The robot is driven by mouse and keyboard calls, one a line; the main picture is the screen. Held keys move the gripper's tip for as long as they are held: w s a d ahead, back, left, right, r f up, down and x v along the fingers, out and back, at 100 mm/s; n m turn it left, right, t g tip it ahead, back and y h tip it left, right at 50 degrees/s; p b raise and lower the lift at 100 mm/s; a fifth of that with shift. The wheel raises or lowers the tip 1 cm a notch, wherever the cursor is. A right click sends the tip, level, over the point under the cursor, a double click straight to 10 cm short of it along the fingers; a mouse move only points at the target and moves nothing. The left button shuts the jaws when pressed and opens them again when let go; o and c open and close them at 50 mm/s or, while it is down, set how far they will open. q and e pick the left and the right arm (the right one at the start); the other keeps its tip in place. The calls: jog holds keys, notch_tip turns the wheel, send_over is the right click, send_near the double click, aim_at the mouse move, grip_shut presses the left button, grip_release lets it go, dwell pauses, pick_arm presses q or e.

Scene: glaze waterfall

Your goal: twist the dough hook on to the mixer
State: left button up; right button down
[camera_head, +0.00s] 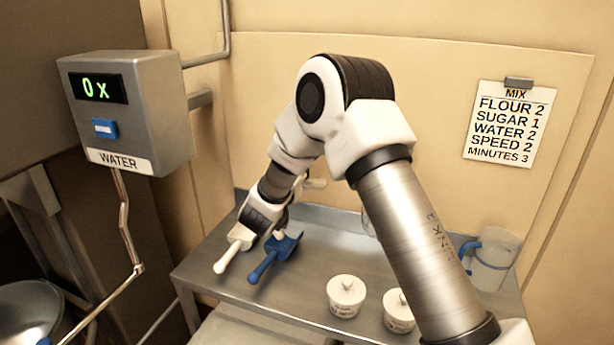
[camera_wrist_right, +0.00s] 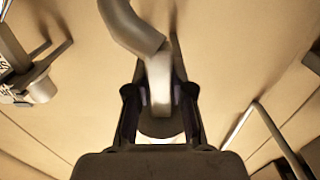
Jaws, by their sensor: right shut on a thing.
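My right arm crosses the head view from the lower right and bends down toward the back left of the metal counter. Its fingertips are hard to make out there. In the right wrist view, my right gripper (camera_wrist_right: 160,105) is shut on a grey curved piece, which looks like the dough hook (camera_wrist_right: 132,25). The hook's bent part extends up past the fingers, with pale wall behind it. I cannot make out the mixer for certain in either view. My left gripper is not in view.
A white scoop (camera_head: 228,261) and a blue scoop (camera_head: 265,268) lie on the counter (camera_head: 300,290). Two lidded white pots, one of them nearer the middle (camera_head: 346,300), and a clear jug (camera_head: 492,262) stand to the right. A water dispenser (camera_head: 150,110) and a steel bowl (camera_head: 28,312) are at left.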

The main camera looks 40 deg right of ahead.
jog(key=v, duration=0.8)
jog(key=shift+a+r, duration=0.2)
dwell(0.5)
jog(key=shift+s, duration=0.15)
